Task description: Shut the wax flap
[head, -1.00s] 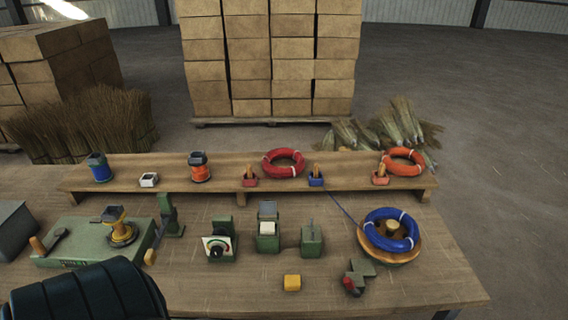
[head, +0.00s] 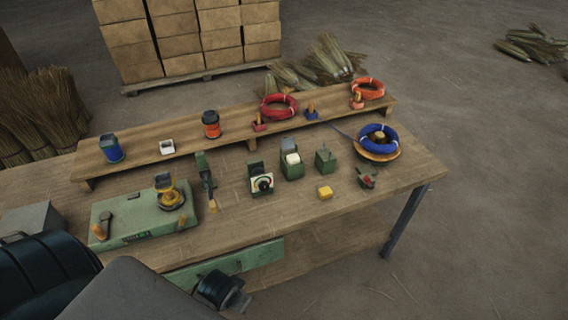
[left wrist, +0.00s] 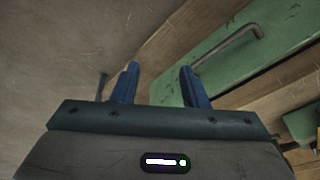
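The wax holder (head: 291,164) is a small green box in the middle of the bench in the head view. A pale wax block (head: 293,158) shows in it, and its flap (head: 287,145) appears to stand up behind the block, tilted open. My left gripper (head: 240,299) is low in front of the bench, below and well apart from the wax holder. In the left wrist view the left gripper's two blue fingers (left wrist: 158,82) are apart with nothing between them. My right gripper is in neither view.
A green drawer (head: 226,263) with a bar handle (left wrist: 228,48) is close to my left gripper. A raised shelf (head: 185,148) runs behind.

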